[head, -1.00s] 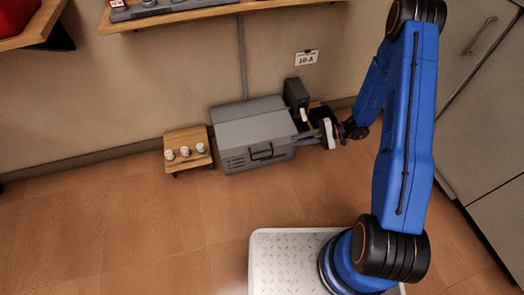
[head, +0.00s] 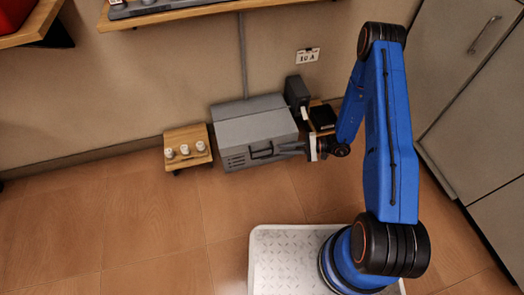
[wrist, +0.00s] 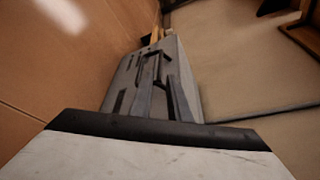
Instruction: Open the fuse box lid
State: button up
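The grey fuse box (head: 235,158) stands on the floor against the wall. Its lid (head: 255,127) is down, and a dark handle (head: 262,153) sits on the front. In the wrist view, the handle (wrist: 151,65) shows beyond my fingers. My gripper (head: 281,149) is just right of the handle, pointing left along the box front. In the wrist view, my gripper (wrist: 163,85) has two grey fingers with a gap between them and nothing held. I cannot tell whether the fingertips touch the handle.
A small wooden stand (head: 186,137) with three white fuses is left of the box. A dark grey unit (head: 297,93) and another stand with a black item (head: 322,117) are on the right. A wall label (head: 307,56) reads 10 A. The floor in front is clear.

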aim_at(257, 136)
jog(key=x, duration=1.1)
jog(key=shift+a, duration=0.25)
grip_shut()
dwell(1.1)
